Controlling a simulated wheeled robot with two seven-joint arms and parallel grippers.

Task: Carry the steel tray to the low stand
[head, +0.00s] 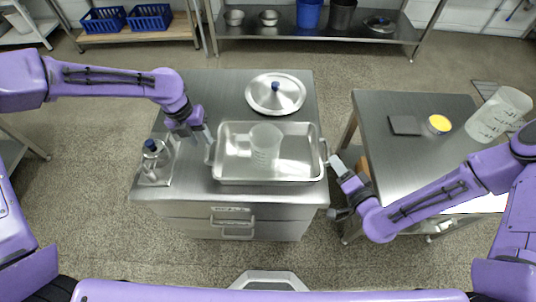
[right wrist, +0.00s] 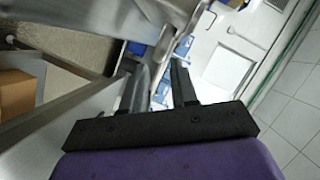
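The steel tray (head: 230,180) lies flat on top of the steel cabinet (head: 170,197), with a clear measuring jug (head: 265,147) standing in it. The tray has a handle at each short end. My left gripper (head: 207,140) is at the tray's left handle; its fingers are too small to read. My right gripper (head: 337,167) is at the right handle. In the right wrist view, the right gripper's two dark fingers (right wrist: 163,80) stand apart near a steel edge, with background showing between them. I cannot tell for certain which furniture is the low stand.
A steel table (head: 400,165) at the right bears a dark plate (head: 405,125), a yellow-topped dish (head: 439,124) and a large jug (head: 498,115). A wooden-topped bench (head: 130,37) holds blue crates.

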